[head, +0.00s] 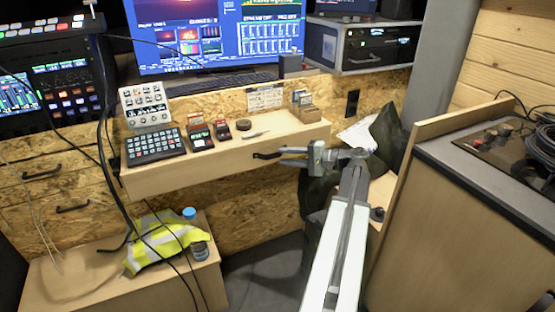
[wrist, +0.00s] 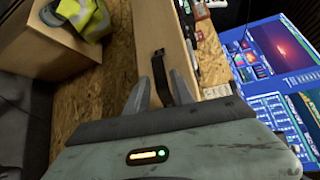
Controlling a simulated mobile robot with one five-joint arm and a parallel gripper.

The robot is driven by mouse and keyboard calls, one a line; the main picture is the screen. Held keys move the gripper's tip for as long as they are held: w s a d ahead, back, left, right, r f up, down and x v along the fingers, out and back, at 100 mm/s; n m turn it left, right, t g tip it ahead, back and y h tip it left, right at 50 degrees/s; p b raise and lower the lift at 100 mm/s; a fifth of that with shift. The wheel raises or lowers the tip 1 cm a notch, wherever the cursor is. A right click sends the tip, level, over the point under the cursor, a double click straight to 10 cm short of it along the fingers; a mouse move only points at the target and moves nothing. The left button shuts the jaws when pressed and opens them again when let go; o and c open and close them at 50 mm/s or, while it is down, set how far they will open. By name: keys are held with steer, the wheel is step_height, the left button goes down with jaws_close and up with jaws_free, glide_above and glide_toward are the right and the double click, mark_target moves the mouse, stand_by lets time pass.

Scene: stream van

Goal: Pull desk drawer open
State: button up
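The desk drawer (head: 215,168) has a pale wood front under the desk top. Its dark bar handle (head: 264,156) sits towards the right end of that front. My gripper (head: 281,156) reaches in from the right at handle height. In the wrist view, the black handle (wrist: 160,62) lies in the gap between the two fingers of my gripper (wrist: 158,76), which are apart. I cannot tell whether either finger touches it. The drawer front (wrist: 172,38) looks flush with the desk, with no gap visible.
A button keypad (head: 155,146), small boxes and a puck stand on the desk top. A low wooden box (head: 100,285) with a yellow vest (head: 165,240) and a bottle stands lower left. A wooden cabinet (head: 470,240) is at right. Cables hang at left. Dark floor lies below the drawer.

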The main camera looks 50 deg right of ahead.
mark_target(275, 155)
steer(key=x, duration=0.3)
steer(key=shift+w, duration=0.15)
steer(key=shift+a, duration=0.1)
jaws_close()
steer(key=shift+f, duration=0.1)
stand_by(1.1)
